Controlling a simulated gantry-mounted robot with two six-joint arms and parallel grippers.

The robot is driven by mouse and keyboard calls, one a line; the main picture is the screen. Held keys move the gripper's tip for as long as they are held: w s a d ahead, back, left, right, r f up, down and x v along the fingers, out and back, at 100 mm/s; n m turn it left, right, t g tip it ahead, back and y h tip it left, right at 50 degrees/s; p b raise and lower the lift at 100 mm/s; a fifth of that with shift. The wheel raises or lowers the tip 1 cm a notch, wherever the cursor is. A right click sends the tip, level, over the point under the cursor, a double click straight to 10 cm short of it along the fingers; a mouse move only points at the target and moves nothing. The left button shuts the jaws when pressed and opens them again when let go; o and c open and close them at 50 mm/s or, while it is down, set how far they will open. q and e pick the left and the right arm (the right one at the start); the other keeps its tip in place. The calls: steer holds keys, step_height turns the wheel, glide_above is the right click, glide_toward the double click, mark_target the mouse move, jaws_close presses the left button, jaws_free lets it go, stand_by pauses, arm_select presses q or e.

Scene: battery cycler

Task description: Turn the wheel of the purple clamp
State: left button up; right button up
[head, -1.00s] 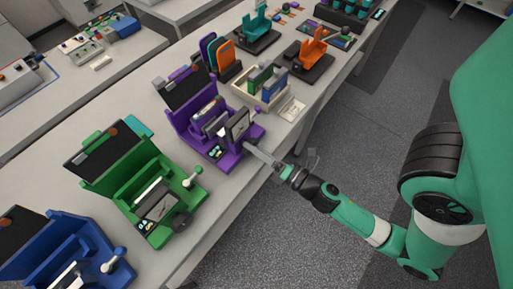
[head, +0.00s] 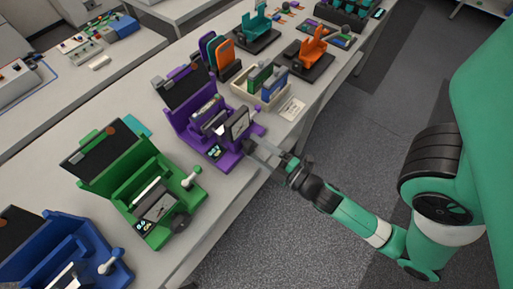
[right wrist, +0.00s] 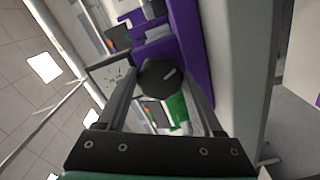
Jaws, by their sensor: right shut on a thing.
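The purple clamp (head: 190,118) stands on the bench with its dark lid panel tilted up at the back. In the head view my right gripper (head: 256,148) reaches in from the right to the clamp's front side, shut on the wheel, which is small and partly hidden there. My left gripper is not in view.
A green clamp (head: 118,180) and a blue clamp (head: 50,250) stand nearer on the same bench. A cream tray (head: 258,96) with upright cards stands just beyond the purple clamp. Orange (head: 312,46) and teal (head: 258,20) holders are farther back. The bench edge runs below my right gripper.

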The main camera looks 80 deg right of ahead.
steer(key=m+b, duration=0.1)
steer(key=m, duration=0.4)
steer(key=shift+f+b, duration=0.2)
steer(key=shift+b, duration=0.1)
steer(key=m+b, duration=0.2)
steer(key=m, duration=0.3)
steer(key=shift+m, duration=0.4)
steer(key=o, duration=1.4)
steer(key=shift+r, duration=0.1)
steer(key=shift+c, duration=0.2)
steer(key=shift+a, duration=0.1)
